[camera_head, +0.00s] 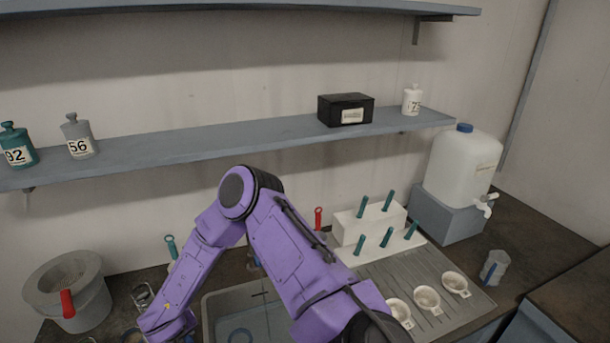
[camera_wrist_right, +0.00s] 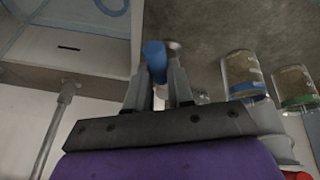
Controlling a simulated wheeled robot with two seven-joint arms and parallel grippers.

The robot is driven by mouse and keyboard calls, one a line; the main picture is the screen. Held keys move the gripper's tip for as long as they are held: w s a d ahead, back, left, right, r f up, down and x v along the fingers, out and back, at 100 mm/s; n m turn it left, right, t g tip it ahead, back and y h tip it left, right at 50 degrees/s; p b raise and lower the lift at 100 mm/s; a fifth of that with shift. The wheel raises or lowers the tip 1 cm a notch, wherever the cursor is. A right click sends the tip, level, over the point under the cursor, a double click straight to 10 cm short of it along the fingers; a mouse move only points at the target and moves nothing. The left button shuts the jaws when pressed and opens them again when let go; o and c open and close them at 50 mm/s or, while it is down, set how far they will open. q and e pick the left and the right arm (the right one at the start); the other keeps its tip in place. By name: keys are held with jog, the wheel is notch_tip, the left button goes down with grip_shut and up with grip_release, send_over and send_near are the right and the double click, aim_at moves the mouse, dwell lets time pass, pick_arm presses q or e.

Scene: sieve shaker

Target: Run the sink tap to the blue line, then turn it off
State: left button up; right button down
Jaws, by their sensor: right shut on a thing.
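The sink (camera_head: 208,309) is a grey basin at the bottom centre of the head view, partly hidden by my right arm. A blue ring (camera_head: 240,334) shows low inside it; it also shows at the top left of the right wrist view (camera_wrist_right: 108,5). My right gripper (camera_wrist_right: 157,80) is shut on a small blue handle (camera_wrist_right: 154,55), which stands up between its fingers beside the sink's edge. In the head view my right forearm hides the gripper and handle. The spout and any running water cannot be made out. My left gripper is not in view.
Several banded jars (camera_wrist_right: 243,76) stand close to the gripper. A grey bucket with a red handle (camera_head: 67,303) stands at left. A white rack (camera_head: 345,228), small bowls on a ridged drainer (camera_head: 390,270), and a white carboy (camera_head: 461,165) stand at right.

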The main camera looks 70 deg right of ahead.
jog(key=shift+w+r, duration=0.15)
jog(key=m, duration=0.1)
jog(key=w+a+m+g, duration=0.1)
jog(key=m, duration=0.1)
jog(key=m+h, duration=0.1)
jog(key=shift+w+a+m, duration=0.2)
jog(key=shift+w+m, duration=0.05)
jog(key=shift+m, duration=0.05)
dwell(0.4)
jog(key=c, duration=1.1)
grip_release()
jog(key=shift+c, duration=0.2)
jog(key=shift+o, duration=1.2)
jog(key=shift+a+g, duration=0.15)
jog(key=shift+g, duration=0.15)
